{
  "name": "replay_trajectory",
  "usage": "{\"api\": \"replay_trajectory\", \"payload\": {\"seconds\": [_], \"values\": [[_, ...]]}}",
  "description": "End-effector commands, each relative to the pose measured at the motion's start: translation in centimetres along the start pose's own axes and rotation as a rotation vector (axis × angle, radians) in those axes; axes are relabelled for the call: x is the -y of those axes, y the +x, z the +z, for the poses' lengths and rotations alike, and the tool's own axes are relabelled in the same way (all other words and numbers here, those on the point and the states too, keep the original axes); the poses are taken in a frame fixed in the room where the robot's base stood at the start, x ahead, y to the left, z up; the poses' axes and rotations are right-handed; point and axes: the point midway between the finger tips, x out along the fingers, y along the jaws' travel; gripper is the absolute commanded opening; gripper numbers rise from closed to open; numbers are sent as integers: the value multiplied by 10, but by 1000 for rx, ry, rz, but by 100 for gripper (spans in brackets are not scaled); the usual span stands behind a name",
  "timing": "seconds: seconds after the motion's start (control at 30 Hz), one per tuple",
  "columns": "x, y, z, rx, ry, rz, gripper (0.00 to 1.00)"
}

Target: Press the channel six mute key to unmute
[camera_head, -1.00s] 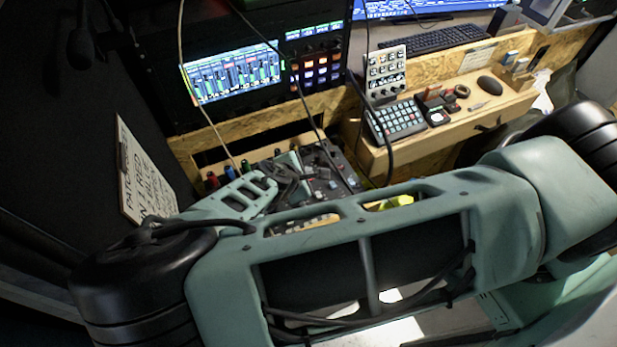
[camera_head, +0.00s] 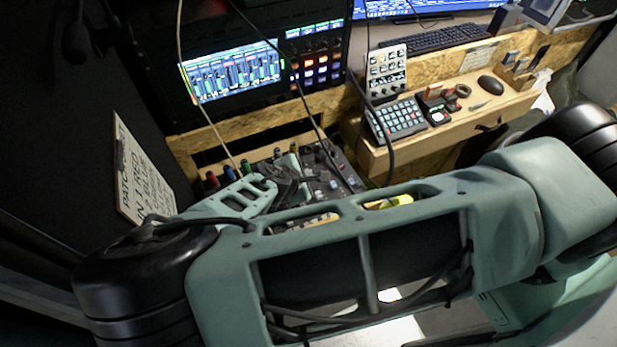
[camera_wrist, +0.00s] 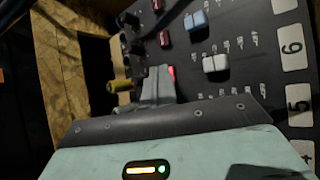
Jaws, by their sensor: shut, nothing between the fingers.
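The mixer panel (camera_wrist: 250,75) is dark, with white number tiles along its right side in the wrist view. The channel six tile (camera_wrist: 291,38) sits above the five tile. My gripper (camera_wrist: 158,88) is shut and empty, its fingertips low over the panel. Right beside the fingertips a red-lit key (camera_wrist: 172,72) shows, partly hidden by them. It seems roughly in line with the six tile, but I cannot trace the row surely. I cannot tell whether the fingers touch it. In the head view the gripper (camera_head: 284,184) is over the mixer (camera_head: 325,170), largely behind my arm.
Another red key (camera_wrist: 163,38) and white and blue caps (camera_wrist: 214,63) stand close to the fingers. Dark knobs and a yellowish plug (camera_wrist: 120,86) line the panel's left edge. Cables hang in front of the lit screen (camera_head: 235,75). A wooden shelf (camera_head: 465,125) holds a keypad (camera_head: 398,118).

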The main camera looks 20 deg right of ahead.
Motion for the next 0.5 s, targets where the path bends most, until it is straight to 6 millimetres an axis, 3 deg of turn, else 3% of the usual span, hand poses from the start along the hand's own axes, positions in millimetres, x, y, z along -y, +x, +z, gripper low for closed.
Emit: {"api": "replay_trajectory", "payload": {"seconds": [0.5], "values": [[-6,-8,6,-1,0,-1,0]]}}
